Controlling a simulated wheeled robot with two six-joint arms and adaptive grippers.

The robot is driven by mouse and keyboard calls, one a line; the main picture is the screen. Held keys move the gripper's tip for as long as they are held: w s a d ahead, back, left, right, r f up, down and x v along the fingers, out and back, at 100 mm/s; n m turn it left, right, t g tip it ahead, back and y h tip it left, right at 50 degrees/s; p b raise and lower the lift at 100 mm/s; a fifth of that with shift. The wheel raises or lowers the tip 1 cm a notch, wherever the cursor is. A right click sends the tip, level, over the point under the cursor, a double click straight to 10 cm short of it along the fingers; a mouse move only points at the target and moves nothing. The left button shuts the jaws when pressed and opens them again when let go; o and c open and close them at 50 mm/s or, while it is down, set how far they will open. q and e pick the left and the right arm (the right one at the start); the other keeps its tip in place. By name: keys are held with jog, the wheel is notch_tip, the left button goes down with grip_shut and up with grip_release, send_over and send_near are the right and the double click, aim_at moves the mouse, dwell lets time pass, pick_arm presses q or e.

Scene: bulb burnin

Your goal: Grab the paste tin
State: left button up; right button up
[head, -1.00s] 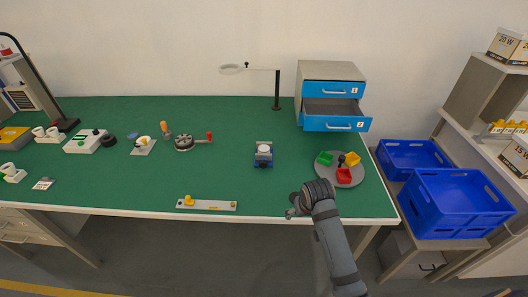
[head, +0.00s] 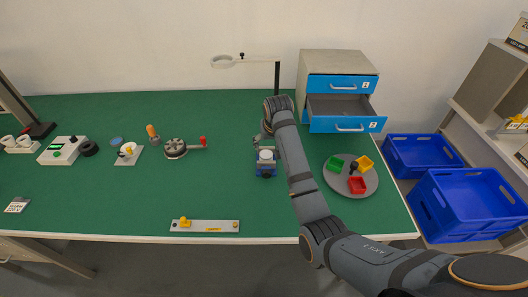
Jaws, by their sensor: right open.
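A small flat round blue thing (head: 116,141) that looks like a tin lies at the left of the green bench, beside a white card with a yellow-and-white piece (head: 127,150). I cannot read a label on it. My right gripper (head: 259,140) is open, far to the right of that tin, just behind a blue fixture (head: 266,169) with a round white-topped piece (head: 265,155) in it. My own wrist partly hides the fingers. I cannot tell whether they touch the fixture. My left gripper is out of view.
A drawer cabinet (head: 333,63) with its lower drawer open stands behind my right arm. A grey round tray (head: 343,184) with coloured bins is to the right. A hand-crank device (head: 175,148) and an orange-handled tool (head: 152,132) stand between tin and gripper.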

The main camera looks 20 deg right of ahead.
aim_at(266, 155)
jog(key=shift+f, duration=0.6)
jog(key=x, duration=0.3)
jog(key=shift+w+f, duration=0.4)
jog(key=shift+f, duration=0.2)
jog(key=x, duration=0.3)
jog(key=shift+w+a+f+p, duration=0.15)
jog(key=shift+a+f+p, duration=0.15)
jog(key=shift+f+p, duration=0.1)
jog(key=shift+w+f, duration=0.2)
jog(key=shift+f, duration=0.15)
jog(key=shift+s+r, duration=0.1)
jog(key=c, duration=0.4)
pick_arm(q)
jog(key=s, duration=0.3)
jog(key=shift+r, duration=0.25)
pick_arm(e)
jog(key=c, duration=1)
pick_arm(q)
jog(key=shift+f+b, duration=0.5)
pick_arm(e)
notch_tip(266, 155, up, 10)
